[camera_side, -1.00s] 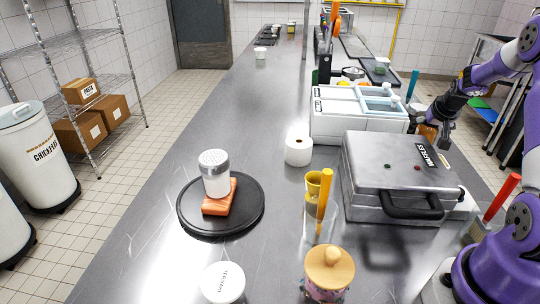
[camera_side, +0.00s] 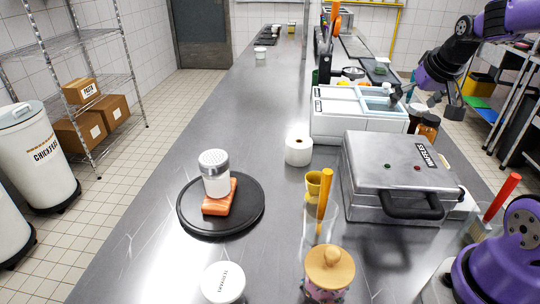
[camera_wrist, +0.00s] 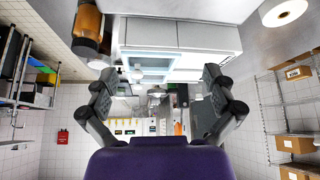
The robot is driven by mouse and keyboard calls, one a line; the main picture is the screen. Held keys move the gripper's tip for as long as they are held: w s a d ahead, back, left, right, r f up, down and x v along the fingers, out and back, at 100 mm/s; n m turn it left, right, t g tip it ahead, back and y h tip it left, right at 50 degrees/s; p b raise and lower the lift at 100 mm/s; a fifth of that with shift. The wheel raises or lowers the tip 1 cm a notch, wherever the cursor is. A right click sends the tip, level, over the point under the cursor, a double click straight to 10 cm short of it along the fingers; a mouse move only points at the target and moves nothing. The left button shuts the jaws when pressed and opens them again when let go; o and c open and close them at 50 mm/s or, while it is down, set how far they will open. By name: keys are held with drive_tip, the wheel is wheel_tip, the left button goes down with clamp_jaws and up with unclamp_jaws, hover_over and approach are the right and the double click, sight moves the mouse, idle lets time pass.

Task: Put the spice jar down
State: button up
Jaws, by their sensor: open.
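A spice jar (camera_side: 428,127) with amber-brown contents stands upright on the counter, right of the white bin unit and behind the waffle maker. In the wrist view the jar (camera_wrist: 88,24) is at the upper left, outside my fingers. My gripper (camera_side: 424,100) is raised above and behind the jar, apart from it. In the wrist view my gripper (camera_wrist: 160,92) has its fingers wide apart with nothing between them. A second, darker container (camera_side: 415,115) stands close beside the jar, partly hidden.
The white bin unit (camera_side: 350,122) is left of the jar. The waffle maker (camera_side: 395,165) stands in front. A black round plate (camera_side: 250,215) holds an orange slab (camera_side: 221,203) and a white shaker (camera_side: 214,174). A white roll (camera_side: 298,151) stands nearby. The left side of the counter is mostly clear.

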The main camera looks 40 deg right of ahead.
drive_tip(key=s+a+n+y, duration=0.1)
drive_tip(key=s+a+n, duration=0.2)
drive_tip(key=a, duration=0.7)
drive_tip(key=s+a+n+y, duration=0.2)
drive_tip(key=s+a+n, duration=0.2)
drive_tip(key=a, duration=0.6)
drive_tip(key=shift+s+t+y, duration=0.15)
drive_tip(key=shift+t+y, duration=0.15)
